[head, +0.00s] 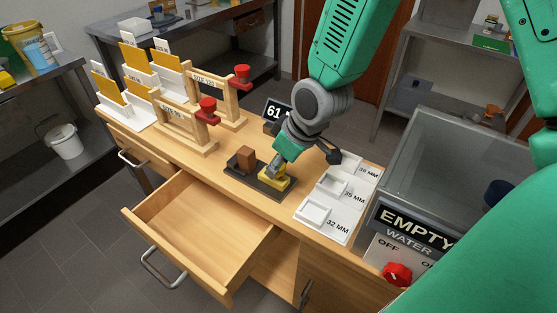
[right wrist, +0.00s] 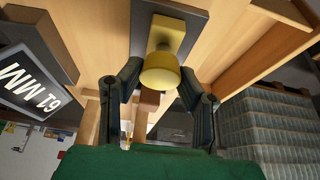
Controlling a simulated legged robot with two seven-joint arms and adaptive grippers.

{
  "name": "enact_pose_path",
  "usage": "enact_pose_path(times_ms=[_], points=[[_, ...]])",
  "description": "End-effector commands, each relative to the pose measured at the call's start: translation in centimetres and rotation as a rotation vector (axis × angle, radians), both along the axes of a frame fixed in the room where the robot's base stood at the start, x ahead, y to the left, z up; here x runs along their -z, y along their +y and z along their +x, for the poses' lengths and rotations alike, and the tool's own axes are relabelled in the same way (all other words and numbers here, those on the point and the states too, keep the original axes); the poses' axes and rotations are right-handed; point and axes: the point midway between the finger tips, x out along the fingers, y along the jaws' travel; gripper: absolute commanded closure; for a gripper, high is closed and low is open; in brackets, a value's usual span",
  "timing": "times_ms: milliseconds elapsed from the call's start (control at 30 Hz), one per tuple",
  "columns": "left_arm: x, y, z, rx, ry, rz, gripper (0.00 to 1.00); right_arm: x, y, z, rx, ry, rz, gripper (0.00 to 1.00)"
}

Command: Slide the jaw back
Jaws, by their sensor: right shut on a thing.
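A dark measuring base (head: 240,172) lies on the wooden bench top. A brown block (head: 246,157) stands on it, towards the left end. The yellow jaw (head: 276,182) sits on the right part of the base, with a gap between it and the block. My right gripper (head: 276,164) reaches down and is shut on the yellow jaw. In the right wrist view the jaw's round yellow knob (right wrist: 160,72) lies between the two dark fingers, and the base (right wrist: 190,22) shows behind. A display (head: 274,112) by the base reads 61; in the wrist view it reads 61 MM. My left gripper is out of view.
An open, empty drawer (head: 200,222) juts from the bench front. A white tray (head: 338,212) marked 32, 35 and 38 MM lies right of the base. Wooden gauge frames (head: 184,128) with red knobs stand left. A clear tank (head: 432,150) with an EMPTY sign stands right.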

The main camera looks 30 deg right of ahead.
Motion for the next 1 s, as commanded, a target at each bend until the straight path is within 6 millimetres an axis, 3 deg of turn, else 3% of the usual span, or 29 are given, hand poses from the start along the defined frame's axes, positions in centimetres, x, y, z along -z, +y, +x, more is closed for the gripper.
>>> enact_pose_path(times_ms=[67,100,167,567,1000], points=[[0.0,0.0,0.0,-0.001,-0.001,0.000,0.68,0.5,-0.6,-0.5,0.009,0.020,-0.009,1.00],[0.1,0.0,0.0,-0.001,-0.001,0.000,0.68,0.5,-0.6,-0.6,0.010,0.020,-0.010,0.62],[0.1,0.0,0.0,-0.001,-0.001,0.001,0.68,0.5,-0.6,-0.5,0.010,0.020,-0.010,0.46],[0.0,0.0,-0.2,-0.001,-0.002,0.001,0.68,-0.3,-0.6,-0.4,0.009,0.008,-0.007,0.46],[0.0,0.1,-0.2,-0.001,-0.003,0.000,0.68,-7.8,-1.4,-3.2,0.011,0.007,-0.011,0.46]])
